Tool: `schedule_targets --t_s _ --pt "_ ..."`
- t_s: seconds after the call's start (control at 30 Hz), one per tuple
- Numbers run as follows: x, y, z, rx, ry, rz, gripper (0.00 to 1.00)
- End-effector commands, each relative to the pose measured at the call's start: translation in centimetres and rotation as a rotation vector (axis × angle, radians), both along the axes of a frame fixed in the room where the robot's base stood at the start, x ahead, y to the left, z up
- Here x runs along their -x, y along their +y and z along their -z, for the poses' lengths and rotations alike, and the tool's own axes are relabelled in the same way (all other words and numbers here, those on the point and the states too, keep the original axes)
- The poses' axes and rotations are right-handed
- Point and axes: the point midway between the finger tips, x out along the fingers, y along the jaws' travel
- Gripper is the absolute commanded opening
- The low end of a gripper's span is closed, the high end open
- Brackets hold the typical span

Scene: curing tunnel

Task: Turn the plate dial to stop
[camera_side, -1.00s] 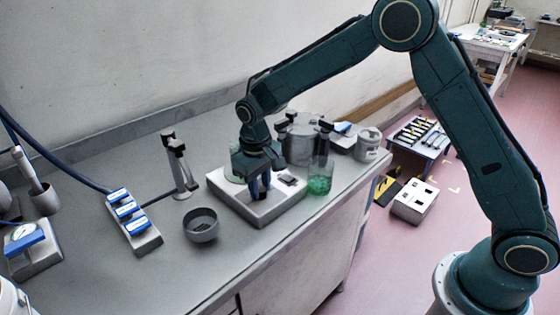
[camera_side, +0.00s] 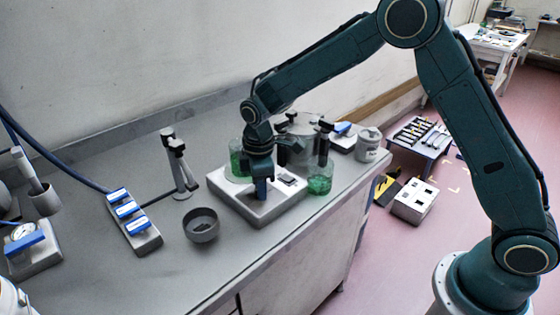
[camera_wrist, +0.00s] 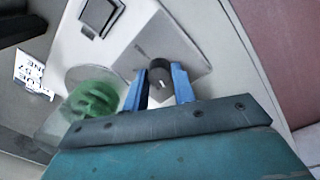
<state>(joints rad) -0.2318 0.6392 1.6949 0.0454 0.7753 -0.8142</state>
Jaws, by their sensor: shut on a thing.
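The plate (camera_side: 236,200) is a pale box on the bench, with a dark square panel (camera_side: 291,180) on top. My gripper (camera_side: 261,192) points down over the plate's front part, and its blue fingers reach the top of the plate. In the wrist view, my gripper (camera_wrist: 161,84) has its two blue fingers on either side of the dial (camera_wrist: 159,72), a small black knob with a white mark. It is shut on the dial. In the side view the dial is hidden behind the fingers.
A glass with green contents (camera_side: 320,180) stands close by the plate's right side, and another (camera_side: 238,160) behind it. A grey bowl (camera_side: 201,225) is to the left. A stand (camera_side: 181,170) and a blue-switched power strip (camera_side: 133,222) are further left. Open bench lies in front.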

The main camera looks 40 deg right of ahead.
Motion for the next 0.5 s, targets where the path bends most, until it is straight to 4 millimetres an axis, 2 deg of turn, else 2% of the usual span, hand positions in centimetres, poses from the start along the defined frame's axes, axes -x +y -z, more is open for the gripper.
schedule_targets --t_s 0.2,0.5 --pt "-0.04 -0.02 -0.12 -0.001 -0.002 -0.184 0.04" --pt "-0.04 -0.05 -0.12 0.0 -0.002 -0.34 0.04"
